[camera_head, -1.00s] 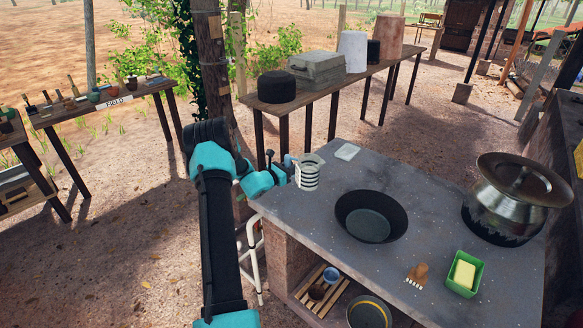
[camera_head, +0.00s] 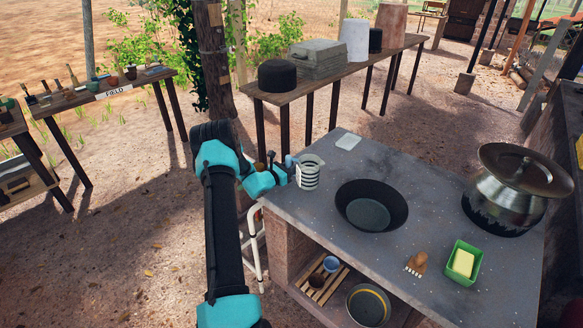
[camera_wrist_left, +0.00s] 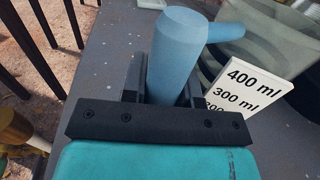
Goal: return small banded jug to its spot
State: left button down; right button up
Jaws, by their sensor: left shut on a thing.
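The small banded jug (camera_head: 308,176), white with black bands, is at the left edge of the grey counter (camera_head: 310,225) in the head view. My left gripper (camera_head: 286,170) is shut on its blue handle, at the jug's left side. In the left wrist view the blue handle (camera_wrist_left: 176,55) stands between the fingers of my gripper (camera_wrist_left: 165,82). A white scale (camera_wrist_left: 252,90) with 400 ml and 300 ml marks shows on the jug there. Whether the jug's base touches the counter cannot be told. My right gripper is not in view.
A pale square (camera_head: 348,141) lies on the counter just behind the jug. A black pan (camera_head: 371,205), a large metal pot (camera_head: 505,197), a brown brush (camera_head: 417,263) and a green tray (camera_head: 463,262) stand farther right. A shelf (camera_head: 318,285) is under the counter.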

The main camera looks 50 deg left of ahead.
pick_arm(q)
jog(key=shift+f, duration=0.6)
jog(key=c, duration=0.8)
grip_release()
jog(key=s+d, duration=0.1)
jog(key=s, duration=1.6)
jog(key=shift+s+f, duration=0.2)
